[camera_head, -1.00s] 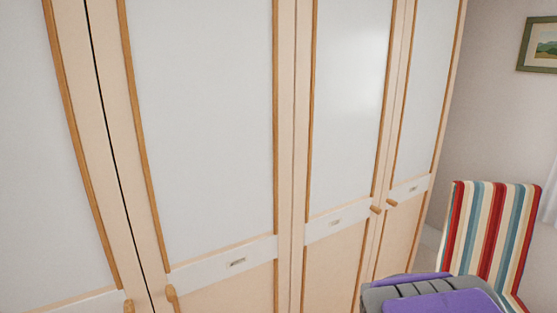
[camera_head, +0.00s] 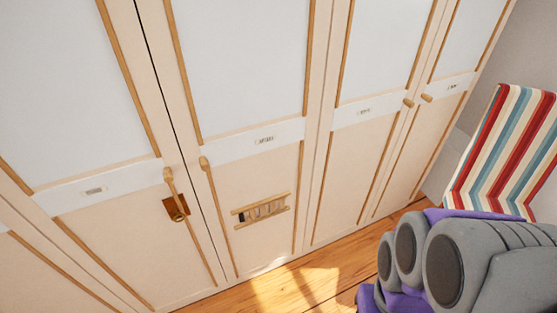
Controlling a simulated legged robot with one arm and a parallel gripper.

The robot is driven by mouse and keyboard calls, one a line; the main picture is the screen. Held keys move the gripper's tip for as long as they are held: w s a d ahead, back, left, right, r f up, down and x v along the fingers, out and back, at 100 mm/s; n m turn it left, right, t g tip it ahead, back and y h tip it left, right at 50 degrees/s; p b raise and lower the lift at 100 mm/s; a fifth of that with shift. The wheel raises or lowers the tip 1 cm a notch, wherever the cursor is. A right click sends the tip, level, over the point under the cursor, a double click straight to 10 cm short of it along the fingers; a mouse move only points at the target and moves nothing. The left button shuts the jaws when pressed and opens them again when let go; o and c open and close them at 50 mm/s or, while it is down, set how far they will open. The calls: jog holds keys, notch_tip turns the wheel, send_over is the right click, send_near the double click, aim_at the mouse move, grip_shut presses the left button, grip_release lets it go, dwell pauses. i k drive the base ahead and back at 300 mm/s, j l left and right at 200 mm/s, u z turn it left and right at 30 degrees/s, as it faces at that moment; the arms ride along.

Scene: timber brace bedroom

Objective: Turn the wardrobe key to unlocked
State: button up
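The wardrobe (camera_head: 320,170) fills most of the view, with white upper panels and pale wood lower panels. A small brown lock plate (camera_head: 171,203) sits on a left door below a wooden knob. A brass ring-shaped piece, apparently the key (camera_head: 180,216), shows at this plate. It is too small to tell which way it is turned. My grey and purple arm shows at the lower right, well apart from the lock. My gripper is not in view.
A small wooden slatted frame (camera_head: 261,210) is on the lower door right of the lock. Wooden knobs (camera_head: 408,102) stick out further right. A striped chair (camera_head: 505,140) stands at the right. Sunlit wooden floor (camera_head: 300,285) lies clear before the doors.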

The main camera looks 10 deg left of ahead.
aim_at(178, 211)
jog(key=u, duration=1.6)
jog(key=k+l+z, duration=0.2)
jog(key=k+z, duration=0.25)
jog(key=i, duration=0.1)
